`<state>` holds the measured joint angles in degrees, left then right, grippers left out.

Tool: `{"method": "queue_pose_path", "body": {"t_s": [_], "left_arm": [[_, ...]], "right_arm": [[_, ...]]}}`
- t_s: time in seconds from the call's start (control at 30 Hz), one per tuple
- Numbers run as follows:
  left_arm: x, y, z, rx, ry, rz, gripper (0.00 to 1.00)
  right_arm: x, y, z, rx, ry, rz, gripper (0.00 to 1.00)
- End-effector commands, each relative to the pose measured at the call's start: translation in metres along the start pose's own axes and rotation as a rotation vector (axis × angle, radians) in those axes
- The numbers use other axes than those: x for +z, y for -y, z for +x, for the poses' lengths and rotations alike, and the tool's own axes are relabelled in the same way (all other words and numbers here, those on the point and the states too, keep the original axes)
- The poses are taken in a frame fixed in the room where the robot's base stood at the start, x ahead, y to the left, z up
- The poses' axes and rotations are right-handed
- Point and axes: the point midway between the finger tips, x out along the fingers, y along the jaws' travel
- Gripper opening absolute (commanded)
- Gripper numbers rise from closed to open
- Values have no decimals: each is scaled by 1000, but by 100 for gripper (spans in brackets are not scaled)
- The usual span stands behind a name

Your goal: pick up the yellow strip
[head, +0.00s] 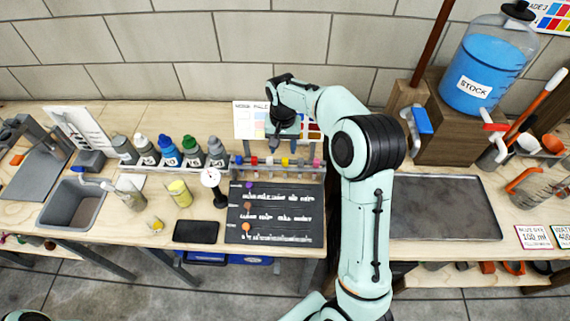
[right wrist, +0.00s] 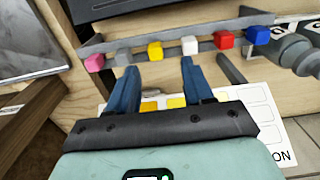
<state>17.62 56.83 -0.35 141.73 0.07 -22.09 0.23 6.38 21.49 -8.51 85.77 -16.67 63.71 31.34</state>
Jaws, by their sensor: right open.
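A yellow block-shaped piece (right wrist: 155,50), which looks like the head of the yellow strip, sits on a grey rail (right wrist: 108,47) in a row of coloured pieces. The head view shows it small on the rail (head: 285,161); any part lower down is hidden. My right gripper (right wrist: 155,65) is open and empty. In the right wrist view its two blue fingers point at the rail, and the yellow piece lies between and just beyond their tips, apart from them. In the head view the right gripper (head: 284,146) hangs just behind the rail. My left gripper is out of view.
Red, blue and pink pieces share the rail. A colour card (head: 250,121) stands behind it, a dark board (head: 275,225) in front. Several bottles (head: 170,151) stand left.

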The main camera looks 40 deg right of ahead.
Motion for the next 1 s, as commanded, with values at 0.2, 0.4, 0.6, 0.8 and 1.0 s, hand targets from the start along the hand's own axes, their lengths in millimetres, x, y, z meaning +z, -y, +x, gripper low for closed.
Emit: {"method": "queue_pose_path", "body": {"t_s": [0.2, 0.4, 0.6, 0.8, 1.0], "left_arm": [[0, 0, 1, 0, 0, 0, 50], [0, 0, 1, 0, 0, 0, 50], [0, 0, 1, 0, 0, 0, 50], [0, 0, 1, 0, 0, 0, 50], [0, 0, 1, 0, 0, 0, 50]], "right_arm": [[2, -6, 24, 1, 2, 2, 51], [2, -7, 49, 0, 0, 1, 51], [2, -7, 52, -1, -2, 0, 51], [2, -7, 52, -1, -2, 0, 15], [2, -7, 52, -1, -2, 1, 0]]}}
